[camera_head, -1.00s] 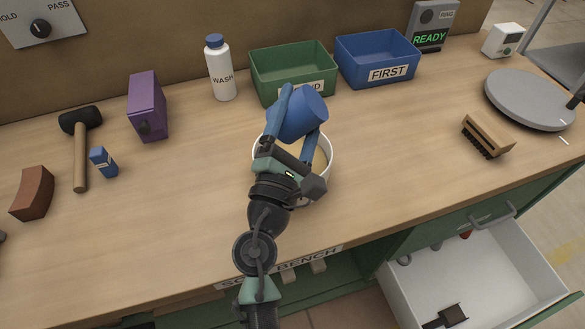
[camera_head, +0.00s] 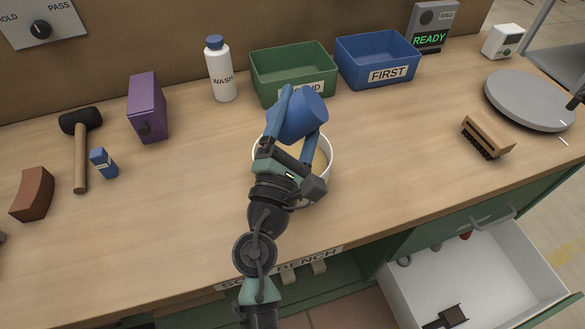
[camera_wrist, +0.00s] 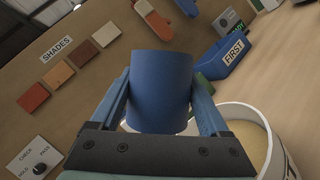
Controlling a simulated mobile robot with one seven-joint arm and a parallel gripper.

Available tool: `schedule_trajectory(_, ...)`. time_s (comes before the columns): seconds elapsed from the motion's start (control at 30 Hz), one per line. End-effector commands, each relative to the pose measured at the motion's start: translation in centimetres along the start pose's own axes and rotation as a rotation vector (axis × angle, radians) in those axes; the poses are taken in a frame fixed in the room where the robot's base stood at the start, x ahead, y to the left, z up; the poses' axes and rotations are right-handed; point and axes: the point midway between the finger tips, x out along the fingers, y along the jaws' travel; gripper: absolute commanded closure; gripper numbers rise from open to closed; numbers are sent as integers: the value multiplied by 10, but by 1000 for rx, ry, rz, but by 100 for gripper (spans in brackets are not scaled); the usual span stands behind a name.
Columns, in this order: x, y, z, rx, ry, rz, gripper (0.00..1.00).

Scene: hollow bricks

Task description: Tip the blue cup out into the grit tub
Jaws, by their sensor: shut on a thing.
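The blue cup (camera_head: 299,114) is held in my gripper (camera_head: 296,116) above the grit tub (camera_head: 327,152). The cup is tilted over in the head view, and its mouth is turned away from view. In the wrist view the cup (camera_wrist: 161,92) sits between both fingers of my gripper (camera_wrist: 162,98), which touch its sides. The white round tub with tan grit shows at the lower right of the wrist view (camera_wrist: 238,113). My gripper and the cup hide much of the tub in the head view. I cannot see whether anything is in the cup or falling from it.
A green bin (camera_head: 270,83) and a blue bin (camera_head: 350,72) marked FIRST stand behind the tub. A white WASH bottle (camera_head: 221,80) is left of them. A brush (camera_head: 488,133) lies at right. An open drawer (camera_head: 490,270) juts out at the front right.

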Motion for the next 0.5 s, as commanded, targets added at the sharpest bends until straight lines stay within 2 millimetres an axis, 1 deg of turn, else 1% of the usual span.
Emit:
schedule_trajectory(0.4,0,0,0,1,0,0,93)
schedule_trajectory(0.5,1,0,2,42,0,-16,93)
